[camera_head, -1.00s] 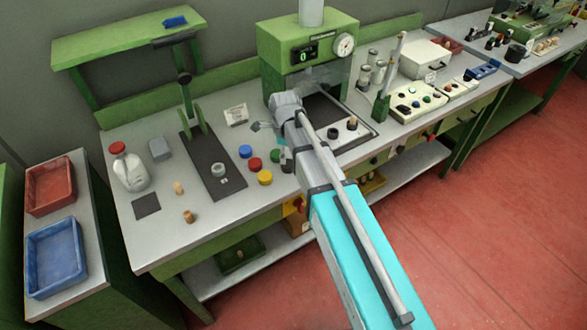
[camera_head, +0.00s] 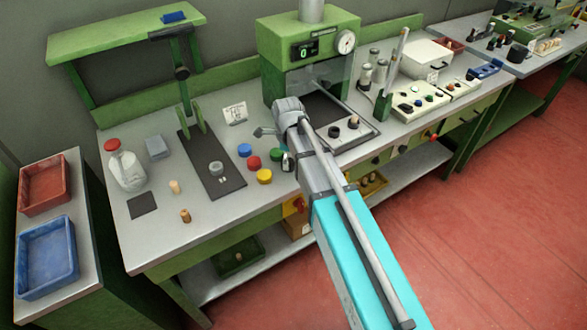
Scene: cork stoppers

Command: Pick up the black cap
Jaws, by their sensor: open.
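A dark piece, which looks like the black cap (camera_head: 288,167), is at the right end of the group of coloured caps, mostly hidden by my gripper and arm. My gripper (camera_head: 275,146) is open above the bench, pointing down by this group. One finger shows on the left, over the bench beyond the caps. The other appears in front of the dark piece. Whether they touch is not clear. A green cap (camera_head: 275,154) sits just left of the dark piece, with a red cap (camera_head: 253,163), a blue cap (camera_head: 245,150) and a yellow cap (camera_head: 264,177) near it.
The green press (camera_head: 307,45) stands behind my arm. A tray with small dark and cork pieces (camera_head: 353,122) is to the right. A dark mat (camera_head: 227,184) with a grey ring lies left of the caps. A white bottle (camera_head: 125,168) and two corks (camera_head: 185,215) are farther left.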

